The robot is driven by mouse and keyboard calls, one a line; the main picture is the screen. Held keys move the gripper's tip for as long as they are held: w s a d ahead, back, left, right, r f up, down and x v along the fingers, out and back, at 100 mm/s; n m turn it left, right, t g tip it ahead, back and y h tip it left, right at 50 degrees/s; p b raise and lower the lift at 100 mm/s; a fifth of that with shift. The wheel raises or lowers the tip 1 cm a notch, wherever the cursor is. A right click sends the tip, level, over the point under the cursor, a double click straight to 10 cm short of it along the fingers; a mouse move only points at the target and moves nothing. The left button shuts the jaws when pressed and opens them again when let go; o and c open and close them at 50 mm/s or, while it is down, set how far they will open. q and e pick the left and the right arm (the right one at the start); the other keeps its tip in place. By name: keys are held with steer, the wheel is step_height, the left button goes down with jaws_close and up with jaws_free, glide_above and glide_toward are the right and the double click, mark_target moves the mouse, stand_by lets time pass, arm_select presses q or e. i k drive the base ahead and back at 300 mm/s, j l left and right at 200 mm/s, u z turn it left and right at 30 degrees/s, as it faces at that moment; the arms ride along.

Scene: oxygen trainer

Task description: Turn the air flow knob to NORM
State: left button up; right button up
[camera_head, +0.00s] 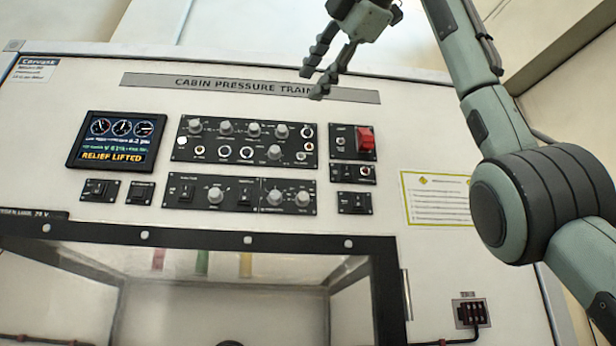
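The trainer panel (375,140) carries two black control plates. Which of their round grey knobs is the air flow knob, and where it points, I cannot tell, as the labels are too small to read. The upper plate (235,160) has several knobs. The lower plate (256,207) has a knob left of centre (215,196) and two at its right, one of them here (275,197). My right gripper (314,82) is at the top, in front of the title strip, above and right of the plates. My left gripper is out of view.
A lit display (116,140) reads "RELIEF LIFTED". A red guarded switch (365,139) and small switch plates sit beside the control plates. Below is a dark-framed window (195,236). My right arm covers the panel's upper right. Nothing stands before the control plates.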

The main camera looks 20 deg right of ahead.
mark_target(216, 195)
steer(key=k+l, duration=0.1)
steer(key=k, duration=0.65)
steer(key=k+l, duration=0.1)
steer(key=k, duration=0.65)
